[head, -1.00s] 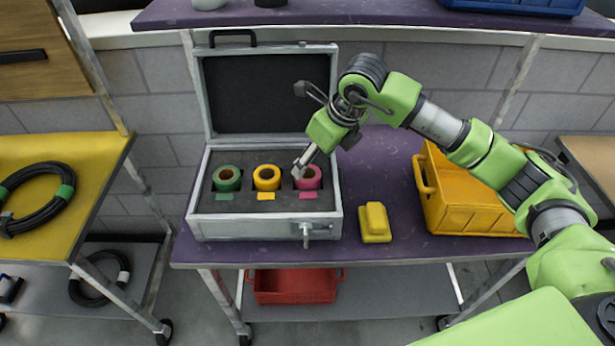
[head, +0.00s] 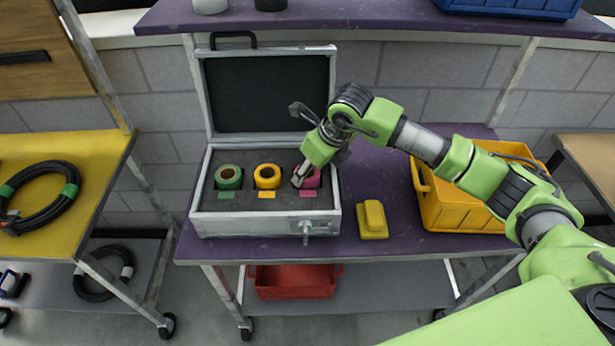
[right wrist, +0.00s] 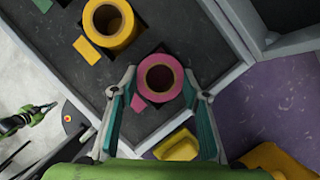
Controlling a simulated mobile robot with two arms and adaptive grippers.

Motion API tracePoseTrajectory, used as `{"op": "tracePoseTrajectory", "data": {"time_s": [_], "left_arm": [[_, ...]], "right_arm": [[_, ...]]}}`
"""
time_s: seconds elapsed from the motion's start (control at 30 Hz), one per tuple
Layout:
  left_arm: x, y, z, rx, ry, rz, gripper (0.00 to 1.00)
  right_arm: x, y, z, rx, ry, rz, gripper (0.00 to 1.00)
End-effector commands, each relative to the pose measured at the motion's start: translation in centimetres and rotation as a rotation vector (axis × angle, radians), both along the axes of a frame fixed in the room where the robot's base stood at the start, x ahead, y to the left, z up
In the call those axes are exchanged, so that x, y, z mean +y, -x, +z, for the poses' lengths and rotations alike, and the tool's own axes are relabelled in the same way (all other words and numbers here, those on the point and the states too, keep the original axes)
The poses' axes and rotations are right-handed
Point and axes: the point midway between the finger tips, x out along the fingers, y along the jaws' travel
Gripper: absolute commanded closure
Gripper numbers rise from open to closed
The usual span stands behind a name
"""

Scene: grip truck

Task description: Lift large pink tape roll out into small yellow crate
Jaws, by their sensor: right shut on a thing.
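The pink tape roll (head: 313,180) sits at the right of a row in the dark foam of the open silver case (head: 265,224). My right gripper (head: 299,178) reaches down onto it. In the right wrist view, the pink roll (right wrist: 160,78) lies between the two fingertips of my right gripper (right wrist: 163,84), which is shut on it. The roll is still in the foam. The yellow crate (head: 455,212) stands on the purple table right of the case, partly behind my right arm. A small green and dark part at the left edge of the right wrist view may be my left gripper (right wrist: 45,108).
A green roll (head: 228,177) and a yellow roll (head: 267,176) sit left of the pink one. A yellow block (head: 372,219) stands between case and crate. The case's raised lid (head: 268,95) rises behind the rolls. A red crate (head: 294,282) is below the table.

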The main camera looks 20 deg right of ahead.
Motion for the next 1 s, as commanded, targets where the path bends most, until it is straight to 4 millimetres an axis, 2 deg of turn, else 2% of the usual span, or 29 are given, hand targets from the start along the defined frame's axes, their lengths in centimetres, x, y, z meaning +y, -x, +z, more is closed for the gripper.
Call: {"op": "tracePoseTrajectory", "data": {"time_s": [0.27, 0.47, 0.77, 1.0], "left_arm": [[0.0, -0.4, -0.5, -0.006, 0.001, 0.000, 1.00], [-0.1, -0.5, -2.4, -0.007, 0.001, 0.000, 1.00], [-0.1, -0.5, -4.5, -0.008, 0.001, 0.000, 1.00], [-0.1, -0.5, -6.2, -0.008, 0.001, 0.000, 1.00]], "right_arm": [[0.0, -0.1, 0.5, -0.004, -0.001, 0.001, 0.82], [0.0, -0.2, 2.9, -0.009, 0.000, 0.002, 0.82], [3.7, 4.0, 9.3, -0.010, 0.000, 0.007, 0.82], [7.4, 8.2, 11.6, -0.005, -0.001, 0.007, 0.82]]}}
